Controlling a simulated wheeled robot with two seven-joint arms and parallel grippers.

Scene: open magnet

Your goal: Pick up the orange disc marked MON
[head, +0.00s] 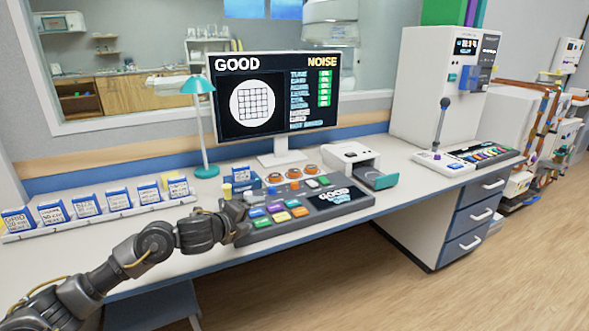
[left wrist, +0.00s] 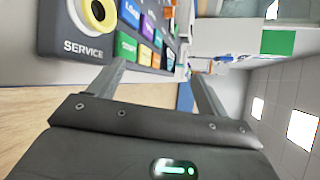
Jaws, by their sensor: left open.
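Three orange discs stand in a row behind the button console: a left one (head: 275,178), a middle one (head: 293,173) and a right one (head: 311,169). Their markings are too small to read, so I cannot tell which is MON. My left gripper (head: 238,208) is at the left end of the console, to the left of and nearer than the discs. In the left wrist view its two fingers (left wrist: 155,78) are spread with nothing between them. No orange disc can be made out in that view. My right gripper is not in view.
The console (head: 262,233) has coloured buttons and, in the left wrist view, a SERVICE knob (left wrist: 97,12). A monitor (head: 275,100), teal lamp (head: 206,170), white device with a drawer (head: 350,157) and row of small boxes (head: 84,207) share the desk (head: 180,225).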

